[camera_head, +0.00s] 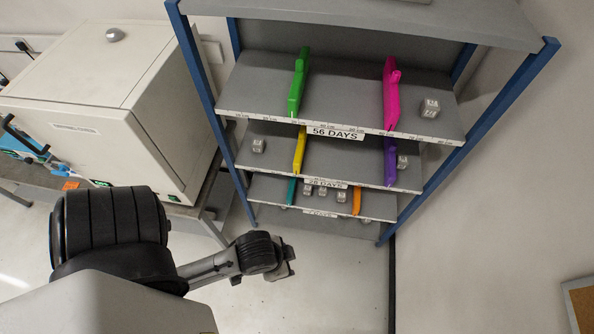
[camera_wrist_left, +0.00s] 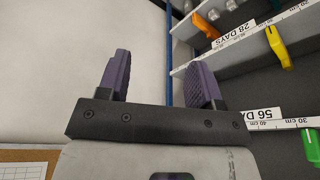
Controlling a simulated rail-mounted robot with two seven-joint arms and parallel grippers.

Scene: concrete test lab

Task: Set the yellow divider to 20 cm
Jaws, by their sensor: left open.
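The yellow divider (camera_head: 299,150) stands upright on the middle shelf, labelled 28 DAYS, left of that label in the head view. The scale along the shelf's front edge is too small to read there. In the left wrist view, which is upside down, the yellow divider (camera_wrist_left: 279,47) shows at upper right, beside the 28 DAYS label. My left gripper (camera_head: 284,264) is in front of the rack, low in the head view, apart from the divider. In the wrist view the left gripper (camera_wrist_left: 163,72) is open, with nothing between its dark purple fingers. My right gripper is not in view.
The middle shelf also holds a purple divider (camera_head: 390,162) and small cubes. Green (camera_head: 298,85) and magenta (camera_head: 391,95) dividers stand on the shelf above; teal (camera_head: 291,191) and orange (camera_head: 356,201) ones below. Blue posts frame the rack. A white machine (camera_head: 110,100) stands at left.

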